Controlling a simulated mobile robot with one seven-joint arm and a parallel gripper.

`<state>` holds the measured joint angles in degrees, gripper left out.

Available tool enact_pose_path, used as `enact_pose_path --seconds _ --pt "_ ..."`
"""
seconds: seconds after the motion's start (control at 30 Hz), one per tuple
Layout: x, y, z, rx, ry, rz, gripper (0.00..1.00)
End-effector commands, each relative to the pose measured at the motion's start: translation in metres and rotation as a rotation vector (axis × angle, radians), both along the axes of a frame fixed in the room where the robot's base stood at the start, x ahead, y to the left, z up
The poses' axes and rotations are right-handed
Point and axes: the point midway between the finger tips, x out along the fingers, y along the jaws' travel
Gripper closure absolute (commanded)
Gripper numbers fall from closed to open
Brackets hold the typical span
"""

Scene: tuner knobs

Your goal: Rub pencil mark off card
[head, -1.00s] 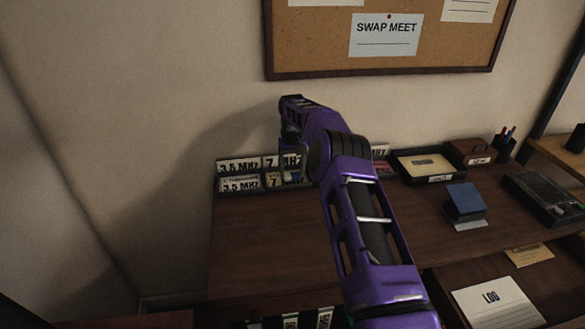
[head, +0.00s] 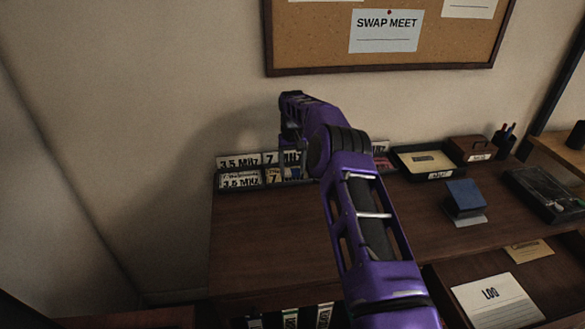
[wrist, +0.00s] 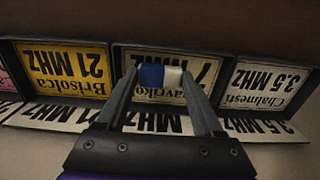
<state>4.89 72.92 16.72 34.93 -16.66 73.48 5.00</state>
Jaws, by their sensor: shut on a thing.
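My gripper (wrist: 159,88) is shut on a blue and white eraser (wrist: 151,76) in the wrist view. The eraser is in front of the cream 7 MHZ card (wrist: 142,60), which stands in a rack and appears upside down. It covers part of the card's print. I cannot tell whether it touches the card. No pencil mark can be made out. The yellow 21 MHZ card (wrist: 64,68) and the white 3.5 MHZ card (wrist: 262,88) stand on either side. In the head view my gripper (head: 291,140) is over the rack, and my arm hides part of the cards.
The card rack (head: 222,186) stands at the back left of the desk (head: 265,235), against the wall. To the right are an open tray (head: 428,163), a blue block-like object (head: 464,198) and a pen cup (head: 503,145). A LOG sheet (head: 498,305) lies lower right.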

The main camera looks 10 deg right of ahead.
Motion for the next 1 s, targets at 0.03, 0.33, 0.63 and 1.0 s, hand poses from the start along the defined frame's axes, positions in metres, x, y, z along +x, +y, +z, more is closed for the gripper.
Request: enact_pose_path --seconds 0.03,0.33,0.63,1.0 --pt "0.0000 0.0000 -0.0003 0.000 0.000 0.000 0.76" --pt "0.0000 0.0000 -0.0032 0.000 0.000 0.000 0.76" --pt "-0.0001 0.0001 -0.0063 0.000 0.000 0.000 0.76" --pt "-0.0001 0.0001 -0.0100 0.000 0.000 0.000 0.76"
